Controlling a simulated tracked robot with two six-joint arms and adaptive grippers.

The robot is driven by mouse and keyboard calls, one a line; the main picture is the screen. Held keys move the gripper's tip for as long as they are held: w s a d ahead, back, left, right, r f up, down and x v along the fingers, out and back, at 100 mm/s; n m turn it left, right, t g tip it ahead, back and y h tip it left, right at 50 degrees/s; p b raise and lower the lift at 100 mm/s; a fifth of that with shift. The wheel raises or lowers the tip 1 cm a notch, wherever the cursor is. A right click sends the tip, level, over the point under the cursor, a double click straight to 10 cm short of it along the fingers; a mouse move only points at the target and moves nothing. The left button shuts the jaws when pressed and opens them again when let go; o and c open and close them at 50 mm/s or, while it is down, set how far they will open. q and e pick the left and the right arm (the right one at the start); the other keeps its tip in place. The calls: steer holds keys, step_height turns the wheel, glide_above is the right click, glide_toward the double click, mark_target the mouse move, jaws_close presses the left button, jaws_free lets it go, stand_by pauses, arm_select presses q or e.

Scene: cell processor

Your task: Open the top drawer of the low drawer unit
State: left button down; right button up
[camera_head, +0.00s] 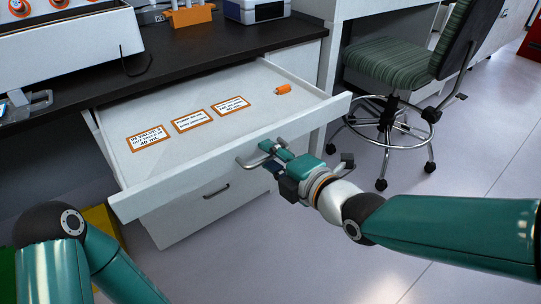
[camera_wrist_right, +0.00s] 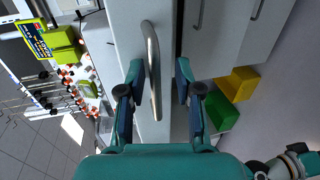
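The top drawer (camera_head: 205,120) of the white low drawer unit (camera_head: 215,215) stands pulled well out, with its inside showing. Its metal handle (camera_head: 248,163) is on the front panel. My right gripper (camera_head: 270,156) is at this handle. In the right wrist view the handle (camera_wrist_right: 152,50) reaches between the two fingers of the right gripper (camera_wrist_right: 160,75). The fingers are apart, with the handle closer to the left one and a clear gap to the other. My left arm shows at the lower left of the head view, but its gripper is out of view.
Several orange-edged labels (camera_head: 190,121) and a small orange item (camera_head: 283,89) lie in the drawer. A lower drawer handle (camera_head: 216,191) is below. A wheeled chair (camera_head: 395,65) stands at right. Green (camera_wrist_right: 214,112) and yellow (camera_wrist_right: 240,84) boxes are on the floor. Floor in front is clear.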

steer(key=shift+r, duration=0.1)
steer(key=v, duration=1.2)
stand_by(0.4)
